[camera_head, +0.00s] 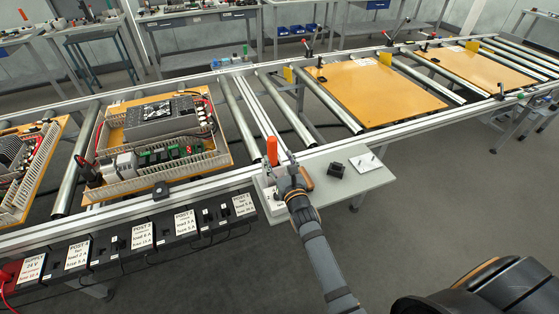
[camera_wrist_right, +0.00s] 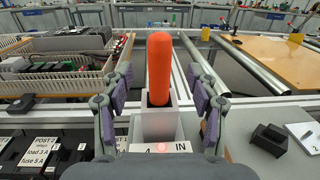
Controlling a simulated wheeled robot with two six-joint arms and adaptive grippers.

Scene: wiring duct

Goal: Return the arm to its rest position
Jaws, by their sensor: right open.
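My right gripper (camera_head: 281,178) is over the grey shelf beside the conveyor rail. In the right wrist view its purple-padded fingers (camera_wrist_right: 160,86) are spread wide, with nothing between the pads but a view of an orange rounded piece (camera_wrist_right: 160,60). That piece stands upright in a narrow grey holder (camera_wrist_right: 160,122), with visible gaps to both fingers. A white label with "IN" is on the holder's near side. The orange piece also shows in the head view (camera_head: 272,151), just beyond my gripper. My left gripper is not in view.
The grey shelf (camera_head: 345,190) also carries a small black block (camera_head: 336,169) and a white card (camera_head: 368,162). A board with a wiring duct and electrical parts (camera_head: 165,135) lies left on the rollers. Labelled posts (camera_head: 140,236) line the front edge. Bare orange boards (camera_head: 378,90) lie right.

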